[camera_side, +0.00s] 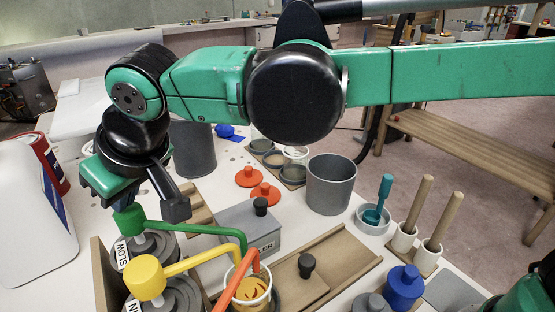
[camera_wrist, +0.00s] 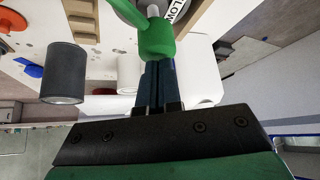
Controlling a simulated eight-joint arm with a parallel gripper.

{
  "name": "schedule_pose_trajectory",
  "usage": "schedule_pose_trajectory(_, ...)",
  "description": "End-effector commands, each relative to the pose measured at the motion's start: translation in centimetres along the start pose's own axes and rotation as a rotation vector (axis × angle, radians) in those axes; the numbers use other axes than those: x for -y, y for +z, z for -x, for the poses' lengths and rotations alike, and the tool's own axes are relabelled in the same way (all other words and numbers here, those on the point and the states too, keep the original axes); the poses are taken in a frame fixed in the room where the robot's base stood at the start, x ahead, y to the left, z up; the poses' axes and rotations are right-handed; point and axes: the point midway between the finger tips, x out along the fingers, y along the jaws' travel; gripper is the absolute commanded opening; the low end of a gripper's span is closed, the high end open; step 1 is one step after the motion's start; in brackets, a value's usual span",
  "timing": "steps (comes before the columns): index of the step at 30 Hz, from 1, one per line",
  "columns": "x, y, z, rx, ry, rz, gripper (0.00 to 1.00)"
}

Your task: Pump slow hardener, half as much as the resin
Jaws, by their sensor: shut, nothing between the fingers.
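The green pump (camera_side: 130,221) stands on a grey can labelled SLOW (camera_side: 122,252). Its spout runs right and ends above the white cup (camera_side: 266,302). My gripper (camera_side: 127,204) is shut and empty, pointing down with its fingertips at the top of the green pump head. In the wrist view my shut fingers (camera_wrist: 158,85) meet the green head (camera_wrist: 157,40); I cannot tell contact from a small gap. The yellow pump (camera_side: 146,278) stands in front on another can, its spout also toward the cup. An orange spout (camera_side: 236,285) reaches the cup too. Yellow-orange contents show inside the cup.
A white jug (camera_side: 30,220) and a red can (camera_side: 48,165) stand at the left. A grey box (camera_side: 252,228) lies behind the spouts. A grey bucket (camera_side: 331,183), orange lids (camera_side: 265,193) and wooden-handled tools (camera_side: 418,205) stand to the right.

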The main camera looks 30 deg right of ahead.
Motion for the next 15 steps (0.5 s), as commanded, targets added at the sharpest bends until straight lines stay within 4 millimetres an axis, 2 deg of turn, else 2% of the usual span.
schedule_pose_trajectory(15, 0.0, 1.1, -1.5, 0.001, 0.000, 0.000, 0.00)
